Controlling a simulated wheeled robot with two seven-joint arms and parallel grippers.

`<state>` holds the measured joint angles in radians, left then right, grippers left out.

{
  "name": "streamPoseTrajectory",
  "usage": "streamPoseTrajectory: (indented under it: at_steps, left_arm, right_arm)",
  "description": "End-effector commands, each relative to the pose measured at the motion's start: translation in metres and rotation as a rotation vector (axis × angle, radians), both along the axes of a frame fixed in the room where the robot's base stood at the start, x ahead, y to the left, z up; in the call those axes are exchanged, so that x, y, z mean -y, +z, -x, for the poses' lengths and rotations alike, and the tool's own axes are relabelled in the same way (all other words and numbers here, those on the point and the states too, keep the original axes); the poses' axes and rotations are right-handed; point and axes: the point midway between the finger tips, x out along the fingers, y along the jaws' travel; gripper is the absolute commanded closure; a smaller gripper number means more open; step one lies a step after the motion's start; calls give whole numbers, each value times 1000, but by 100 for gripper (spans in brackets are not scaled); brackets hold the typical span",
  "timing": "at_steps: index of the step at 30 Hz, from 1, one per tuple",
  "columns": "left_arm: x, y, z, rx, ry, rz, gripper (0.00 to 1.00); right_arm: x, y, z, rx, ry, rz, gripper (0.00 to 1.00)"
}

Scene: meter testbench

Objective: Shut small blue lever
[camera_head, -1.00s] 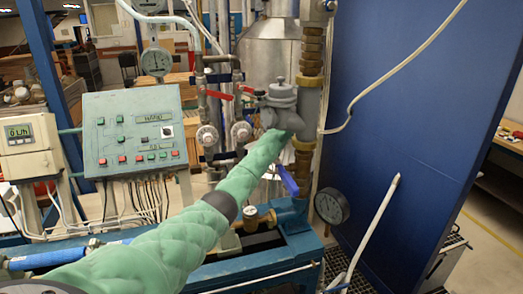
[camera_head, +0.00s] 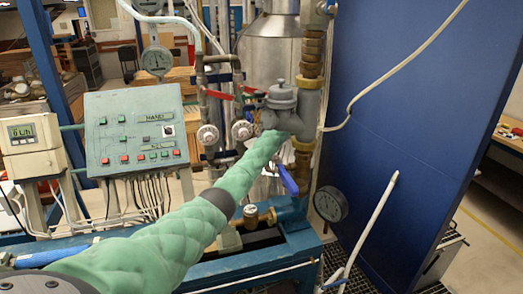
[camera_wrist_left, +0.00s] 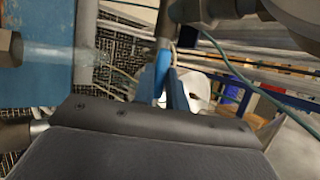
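The small blue lever (camera_head: 288,180) slants down to the right below the grey valve body (camera_head: 284,108). Its upper end is close to my green-sleeved left arm (camera_head: 243,178). In the wrist view, a blue upright piece that looks like the lever (camera_wrist_left: 163,72) stands just beyond the dark housing of my left gripper (camera_wrist_left: 150,125). In the head view my left gripper is hidden at the far end of the arm, near the valve. Its fingertips are not clear, so I cannot tell whether it touches the lever. My right gripper is not in view.
A green control panel (camera_head: 136,133) stands left of the arm. A round gauge (camera_head: 330,204) sits low, right of the lever. A large blue panel (camera_head: 425,130) closes off the right side.

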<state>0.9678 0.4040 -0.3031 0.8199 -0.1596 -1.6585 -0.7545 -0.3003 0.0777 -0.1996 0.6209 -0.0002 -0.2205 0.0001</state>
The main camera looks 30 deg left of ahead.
Motion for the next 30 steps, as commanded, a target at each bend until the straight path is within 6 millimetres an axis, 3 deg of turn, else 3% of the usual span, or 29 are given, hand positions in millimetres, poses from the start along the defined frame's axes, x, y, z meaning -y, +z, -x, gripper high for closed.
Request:
streamPoseTrajectory:
  at_steps: [14,30]
  left_arm:
    - [1,0,0,-39,-93,-36,100]
    - [2,-1,3,-221,-507,-192,100]
  right_arm:
    - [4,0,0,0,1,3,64]
    - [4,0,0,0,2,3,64]
